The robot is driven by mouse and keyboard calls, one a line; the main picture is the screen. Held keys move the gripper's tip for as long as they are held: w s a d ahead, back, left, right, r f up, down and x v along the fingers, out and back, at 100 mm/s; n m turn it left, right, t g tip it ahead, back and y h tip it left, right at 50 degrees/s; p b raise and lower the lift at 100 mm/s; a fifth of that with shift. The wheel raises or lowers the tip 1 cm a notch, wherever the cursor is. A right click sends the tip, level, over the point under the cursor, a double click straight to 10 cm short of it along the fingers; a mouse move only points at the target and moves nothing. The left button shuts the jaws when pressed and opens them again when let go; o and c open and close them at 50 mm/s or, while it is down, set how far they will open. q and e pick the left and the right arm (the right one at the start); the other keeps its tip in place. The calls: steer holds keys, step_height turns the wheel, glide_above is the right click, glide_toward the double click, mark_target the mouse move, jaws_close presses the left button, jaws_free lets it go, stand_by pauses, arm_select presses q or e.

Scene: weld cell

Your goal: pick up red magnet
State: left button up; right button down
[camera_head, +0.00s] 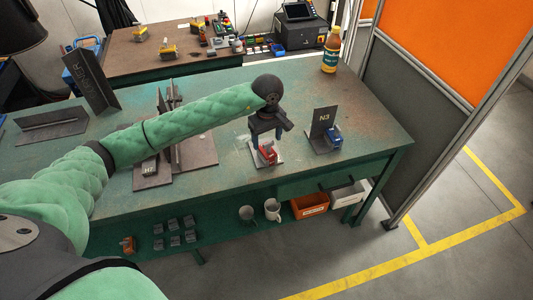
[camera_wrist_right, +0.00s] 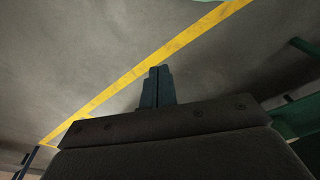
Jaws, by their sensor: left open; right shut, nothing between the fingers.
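The red magnet (camera_head: 268,154) sits on a small light metal plate (camera_head: 262,163) near the front edge of the green table (camera_head: 220,187). My left gripper (camera_head: 265,141) points down over it, with open fingers at or just above the magnet. Part of the magnet is hidden by the fingers, and I cannot tell whether they touch it.
A blue magnet (camera_head: 333,137) stands by an upright plate marked N3 (camera_head: 320,125) to the right. Metal plates (camera_head: 185,152) stand left of the gripper, under my left arm. A bottle (camera_head: 331,50) stands at the back right corner. Bins (camera_head: 309,205) and mugs sit on the shelf below.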

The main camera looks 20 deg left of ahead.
mark_target(267, 151)
arm_select(q)
steer(key=shift+f+p, duration=0.35)
steer(key=shift+f, duration=0.35)
steer(key=shift+f+p, duration=0.4)
steer(key=shift+f, duration=0.25)
steer(key=f, duration=0.1)
steer(key=f+p, duration=0.2)
steer(key=shift+w+a+f, duration=0.1)
steer(key=shift+w+f, duration=0.15)
steer(key=shift+w, duration=0.05)
steer(key=shift+f+p, duration=0.35)
steer(key=shift+f, duration=0.25)
arm_select(e)
steer(key=s+d+f, duration=0.3)
steer(key=f, duration=0.7)
steer(key=shift+d+f+t, duration=0.15)
steer(key=shift+d+t, duration=0.15)
steer(key=shift+d, duration=0.05)
arm_select(q)
jaws_close()
arm_select(e)
steer(key=shift+d, duration=0.15)
